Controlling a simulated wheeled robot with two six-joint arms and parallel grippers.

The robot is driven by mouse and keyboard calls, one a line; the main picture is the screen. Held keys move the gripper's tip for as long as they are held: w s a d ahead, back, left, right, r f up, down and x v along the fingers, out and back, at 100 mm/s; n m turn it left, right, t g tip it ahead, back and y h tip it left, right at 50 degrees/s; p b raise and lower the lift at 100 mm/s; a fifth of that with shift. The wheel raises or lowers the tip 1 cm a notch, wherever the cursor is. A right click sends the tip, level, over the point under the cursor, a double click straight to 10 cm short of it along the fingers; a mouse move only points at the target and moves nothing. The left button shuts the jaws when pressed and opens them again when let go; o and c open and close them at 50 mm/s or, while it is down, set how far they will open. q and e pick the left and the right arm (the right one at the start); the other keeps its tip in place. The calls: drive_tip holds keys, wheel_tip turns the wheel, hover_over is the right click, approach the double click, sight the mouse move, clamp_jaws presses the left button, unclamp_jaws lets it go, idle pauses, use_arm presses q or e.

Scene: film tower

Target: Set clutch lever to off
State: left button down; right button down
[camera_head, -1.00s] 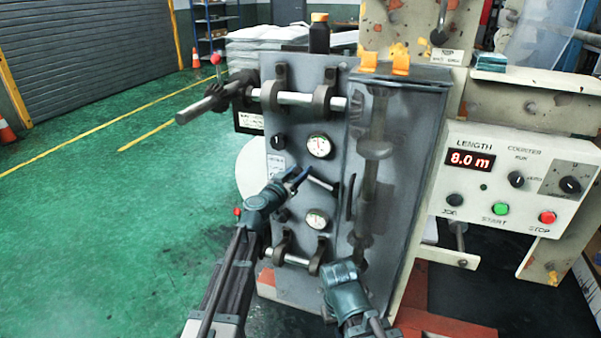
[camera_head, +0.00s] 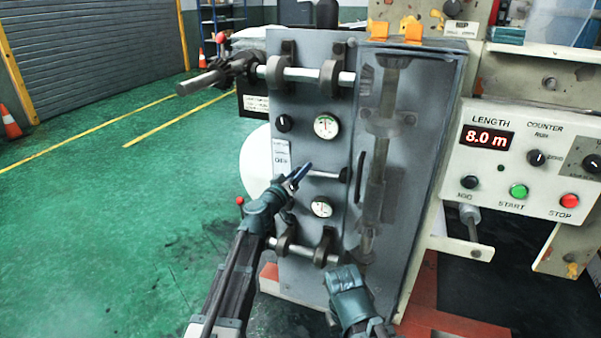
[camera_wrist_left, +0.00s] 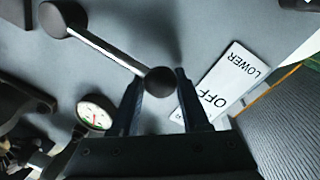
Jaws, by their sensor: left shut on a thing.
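The clutch lever is a thin pale rod (camera_head: 328,175) on the grey machine panel, with a dark pivot hub at its right end. In the left wrist view the lever's rod (camera_wrist_left: 105,48) runs from the hub to a dark round knob (camera_wrist_left: 160,81). My left gripper (camera_head: 299,174) is shut on that knob, with one finger on each side in the wrist view (camera_wrist_left: 158,88). The rod looks about level in the head view. A white label plate (camera_wrist_left: 222,85) reading OFF and LOWER lies beside the knob. My right gripper (camera_head: 347,283) is low before the panel; its fingers are hidden.
Shafts in brackets (camera_head: 303,75) stick out above and below. A control box (camera_head: 520,160) reading 8.0 m stands right. Green floor is open left.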

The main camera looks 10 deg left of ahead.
use_arm(q)
drive_tip(key=shift+s+d, duration=0.1)
drive_tip(key=shift+d, duration=0.05)
drive_tip(key=shift+c, duration=2)
unclamp_jaws()
drive_tip(key=b+v, duration=0.1)
drive_tip(key=v, duration=1.2)
drive_tip(key=shift+s+a, duration=0.2)
drive_tip(key=shift+s, duration=0.15)
drive_tip(key=shift+d+f, duration=0.1)
